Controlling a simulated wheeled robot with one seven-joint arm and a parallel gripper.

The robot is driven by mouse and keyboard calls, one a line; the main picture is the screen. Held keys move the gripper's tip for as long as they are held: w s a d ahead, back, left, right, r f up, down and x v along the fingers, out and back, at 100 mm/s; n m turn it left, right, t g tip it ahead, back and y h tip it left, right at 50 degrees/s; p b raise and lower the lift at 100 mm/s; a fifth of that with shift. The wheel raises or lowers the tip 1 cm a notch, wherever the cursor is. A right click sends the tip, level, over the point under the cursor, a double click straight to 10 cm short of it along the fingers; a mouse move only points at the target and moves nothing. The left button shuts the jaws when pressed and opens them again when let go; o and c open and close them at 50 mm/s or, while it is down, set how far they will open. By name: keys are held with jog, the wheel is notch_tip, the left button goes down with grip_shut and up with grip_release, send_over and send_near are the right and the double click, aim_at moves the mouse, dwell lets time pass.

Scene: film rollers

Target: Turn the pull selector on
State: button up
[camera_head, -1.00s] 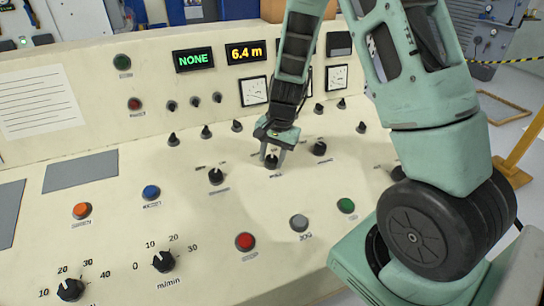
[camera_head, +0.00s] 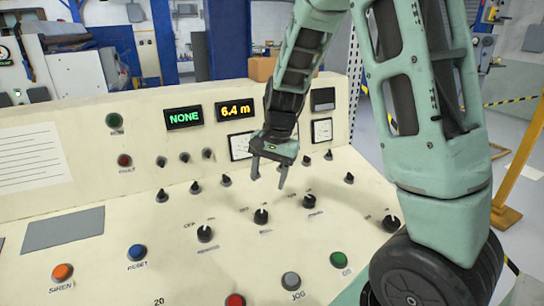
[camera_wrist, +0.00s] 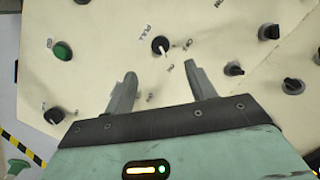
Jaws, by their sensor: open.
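My gripper (camera_head: 269,181) is open and empty. It hangs above the panel, behind the pull selector in the head view and apart from it. In the wrist view the two fingers (camera_wrist: 158,82) point toward the knob, which lies just beyond the tips.
Displays read NONE (camera_head: 184,117) and 6.4 m (camera_head: 235,109). Orange, blue, red, grey and green buttons line the front.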

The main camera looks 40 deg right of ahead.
jog(key=shift+s+d+r, duration=0.15)
jog(key=shift+d+r, duration=0.05)
jog(key=shift+r, duration=1.15)
jog(key=shift+s+d+r, duration=0.15)
jog(key=shift+r, duration=1.15)
